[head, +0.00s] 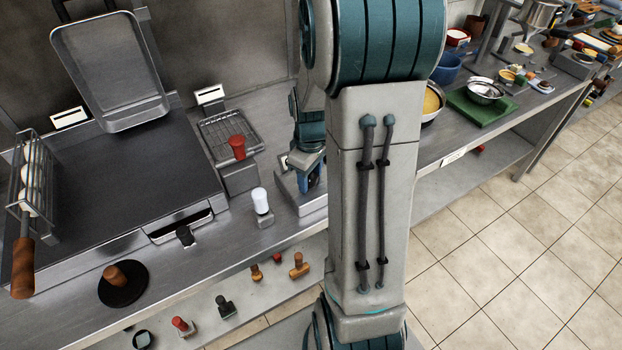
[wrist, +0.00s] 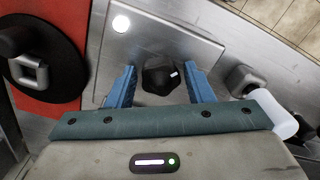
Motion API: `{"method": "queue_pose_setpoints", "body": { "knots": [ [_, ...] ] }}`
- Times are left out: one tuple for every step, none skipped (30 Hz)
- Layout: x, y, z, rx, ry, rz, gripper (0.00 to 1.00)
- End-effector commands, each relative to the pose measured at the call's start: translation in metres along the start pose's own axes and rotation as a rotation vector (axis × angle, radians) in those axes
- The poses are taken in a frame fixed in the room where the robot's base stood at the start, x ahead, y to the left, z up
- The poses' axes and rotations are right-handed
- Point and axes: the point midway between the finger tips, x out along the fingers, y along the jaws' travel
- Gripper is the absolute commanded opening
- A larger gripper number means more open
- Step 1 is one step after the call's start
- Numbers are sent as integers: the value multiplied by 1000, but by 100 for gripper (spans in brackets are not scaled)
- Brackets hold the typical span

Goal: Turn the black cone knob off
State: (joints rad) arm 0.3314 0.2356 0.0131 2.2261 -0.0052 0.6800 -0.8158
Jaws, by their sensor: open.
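The black knob (wrist: 160,76), with a small white mark on its right side, stands on a metal plate (wrist: 190,45) in the wrist view. My gripper (wrist: 160,74) is open, with one blue finger on each side of the knob and visible gaps to it. A round white light (wrist: 121,23) glows on the same plate. In the head view my gripper (head: 309,180) is over a small metal unit (head: 312,203) beside the wire rack. There my gripper and arm hide the knob.
A bowl (head: 433,103) and a green board (head: 481,112) are right of my arm.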

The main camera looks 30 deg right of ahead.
Motion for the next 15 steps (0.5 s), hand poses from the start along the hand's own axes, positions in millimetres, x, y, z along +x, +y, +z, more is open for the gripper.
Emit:
{"method": "queue_pose_setpoints", "body": {
  "knots": [
    [1, 0, 0, 49, 0, 1, 47],
    [1, 0, 0, 86, 0, 1, 47],
    [1, 0, 0, 136, 0, 1, 47],
    [0, 0, 0, 173, 0, 1, 47],
    [0, 0, 0, 211, 0, 0, 47],
    [0, 0, 0, 262, 1, 0, 47],
    [0, 0, 0, 297, 1, 0, 47],
    [0, 0, 0, 331, 1, 0, 47],
    [0, 0, 0, 370, 0, 0, 47],
    [0, 0, 0, 396, 0, 0, 47],
    [0, 0, 0, 419, 0, 0, 47],
    [0, 0, 0, 440, 0, 0, 47],
    [0, 0, 0, 452, 0, 0, 47],
    [0, 0, 0, 459, 0, 0, 47],
    [0, 0, 0, 465, 0, 0, 47]
  ]
}}
